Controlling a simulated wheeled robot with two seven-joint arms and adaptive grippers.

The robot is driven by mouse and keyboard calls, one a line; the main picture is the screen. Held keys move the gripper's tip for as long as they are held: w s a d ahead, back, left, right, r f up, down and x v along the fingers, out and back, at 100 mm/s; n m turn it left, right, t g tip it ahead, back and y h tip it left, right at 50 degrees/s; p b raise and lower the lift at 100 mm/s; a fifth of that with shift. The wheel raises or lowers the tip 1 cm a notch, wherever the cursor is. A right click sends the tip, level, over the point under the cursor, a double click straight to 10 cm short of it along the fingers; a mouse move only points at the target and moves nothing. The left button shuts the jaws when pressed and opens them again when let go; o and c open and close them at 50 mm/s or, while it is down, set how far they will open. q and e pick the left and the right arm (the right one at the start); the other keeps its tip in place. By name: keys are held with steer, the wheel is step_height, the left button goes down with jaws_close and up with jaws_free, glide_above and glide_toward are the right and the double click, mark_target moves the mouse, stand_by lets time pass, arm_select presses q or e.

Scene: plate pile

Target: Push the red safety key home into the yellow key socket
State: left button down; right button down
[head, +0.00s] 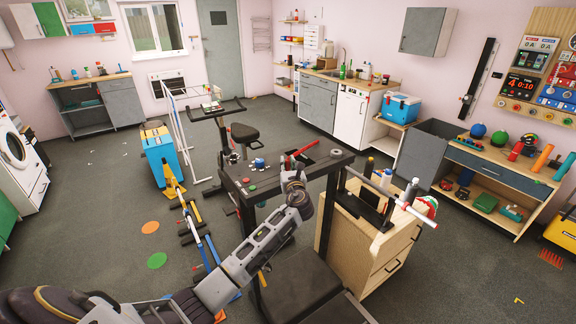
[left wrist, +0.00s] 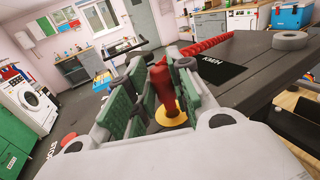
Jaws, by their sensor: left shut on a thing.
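The red safety key (left wrist: 163,86) stands roughly upright in the left wrist view, between the green-padded fingers of my left gripper (left wrist: 160,92). The gripper is shut on it. The yellow key socket (left wrist: 172,116) shows as a yellow round rim at the key's lower end, partly hidden by the fingers and palm. The key's foot is over or in the socket; I cannot tell how deep. In the head view my left gripper (head: 293,178) is over the dark tabletop (head: 270,188) and hides the key and socket. My right gripper is not in view.
A red braided bar (left wrist: 206,45) lies close behind the gripper on the tabletop. A grey ring (left wrist: 290,40) and a black "KMH" patch (left wrist: 218,73) lie to the right. A rack with a bar (head: 385,192) and a wooden cabinet (head: 360,245) stand right of the table.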

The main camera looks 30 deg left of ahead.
arm_select(q)
steer(key=shift+f+b, duration=0.4)
steer(key=shift+f, duration=0.95)
stand_by(0.3)
steer(key=c, duration=1.2)
jaws_free()
steer(key=shift+r, duration=0.1)
steer(key=shift+s+d, duration=0.1)
steer(key=shift+s, duration=0.05)
steer(key=v, duration=1.1)
steer(key=shift+s+d, duration=0.15)
steer(key=shift+s, duration=0.15)
